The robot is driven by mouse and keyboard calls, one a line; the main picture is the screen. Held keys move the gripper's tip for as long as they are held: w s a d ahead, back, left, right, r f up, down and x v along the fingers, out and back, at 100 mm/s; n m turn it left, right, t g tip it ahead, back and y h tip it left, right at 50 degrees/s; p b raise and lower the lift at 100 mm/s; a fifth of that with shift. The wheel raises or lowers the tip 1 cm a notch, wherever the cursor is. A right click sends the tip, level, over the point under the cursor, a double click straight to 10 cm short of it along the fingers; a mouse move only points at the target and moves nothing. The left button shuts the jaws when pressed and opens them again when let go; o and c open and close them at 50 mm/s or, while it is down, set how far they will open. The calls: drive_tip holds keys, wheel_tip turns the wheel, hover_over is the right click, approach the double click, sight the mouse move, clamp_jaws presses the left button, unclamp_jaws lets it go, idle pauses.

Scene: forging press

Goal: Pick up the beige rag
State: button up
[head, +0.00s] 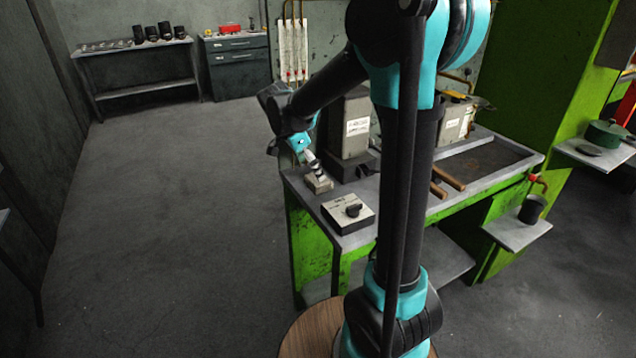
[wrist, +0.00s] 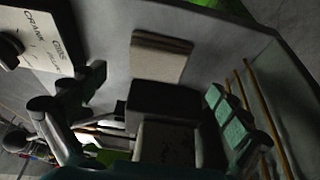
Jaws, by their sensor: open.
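The beige rag (head: 319,184) is a small folded, flat pad lying on the grey top of the green workbench (head: 292,183), near its left corner. In the wrist view the rag (wrist: 160,57) lies flat, beyond the fingers, with bare bench around it. My gripper (head: 316,169) is just above the rag in the head view and partly overlaps it there. I cannot tell the exact height between fingertips and rag.
A control box (head: 348,212) with a black knob stands close in front of the rag. A grey labelled housing (head: 350,125) on a dark base stands just behind it. Two wooden handles (head: 447,178) lie further right. The floor left of the bench is clear.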

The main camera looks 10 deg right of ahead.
drive_tip(key=x, duration=0.4)
drive_tip(key=shift+d+f, duration=0.15)
drive_tip(key=c, duration=1.3)
drive_tip(key=shift+c, duration=0.2)
wheel_tip(320, 180, up, 20)
